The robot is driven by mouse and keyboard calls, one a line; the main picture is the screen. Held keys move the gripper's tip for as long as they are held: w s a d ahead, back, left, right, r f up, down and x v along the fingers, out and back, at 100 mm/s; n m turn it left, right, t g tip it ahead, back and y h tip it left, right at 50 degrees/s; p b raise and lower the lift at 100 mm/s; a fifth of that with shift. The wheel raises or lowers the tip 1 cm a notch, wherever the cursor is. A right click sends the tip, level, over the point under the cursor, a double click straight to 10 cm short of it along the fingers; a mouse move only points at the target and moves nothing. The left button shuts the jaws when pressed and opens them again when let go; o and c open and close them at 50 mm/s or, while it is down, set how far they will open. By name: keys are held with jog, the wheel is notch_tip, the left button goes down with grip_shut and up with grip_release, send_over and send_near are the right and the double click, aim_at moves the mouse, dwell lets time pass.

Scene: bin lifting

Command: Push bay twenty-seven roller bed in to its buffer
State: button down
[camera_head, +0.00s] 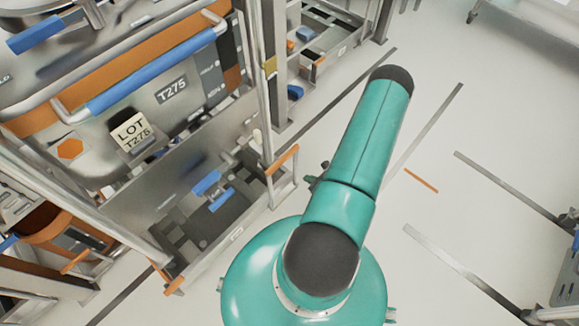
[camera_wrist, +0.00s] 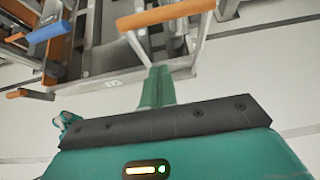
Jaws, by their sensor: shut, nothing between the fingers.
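A low metal bed (camera_head: 236,236) sticks out from the rack in the head view, under a steel bin (camera_head: 185,98) marked T275. I cannot read a bay number or make out rollers. An orange-topped bar (camera_head: 283,160) stands at the bed's right front corner; in the wrist view the orange bar (camera_wrist: 166,15) is at the top. My gripper (camera_wrist: 158,72) is shut and empty, its teal fingers pointing toward the bed's front edge below that bar. I cannot tell whether they touch. My arm hides the gripper in the head view.
The bin has a blue handle (camera_head: 152,75) and a LOT T275 card (camera_head: 131,132). A blue lever (camera_head: 207,183) sits over the bed; the wrist view also shows a blue handle (camera_wrist: 48,32). Rack posts stand beside it. Pale floor (camera_head: 470,190) with grey strips is open at right.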

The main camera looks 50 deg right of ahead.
jog(key=w+r+x, duration=0.1)
jog(key=r+x, duration=0.1)
jog(key=x, duration=1)
jog(key=shift+w, duration=0.4)
jog(key=shift+w, duration=0.2)
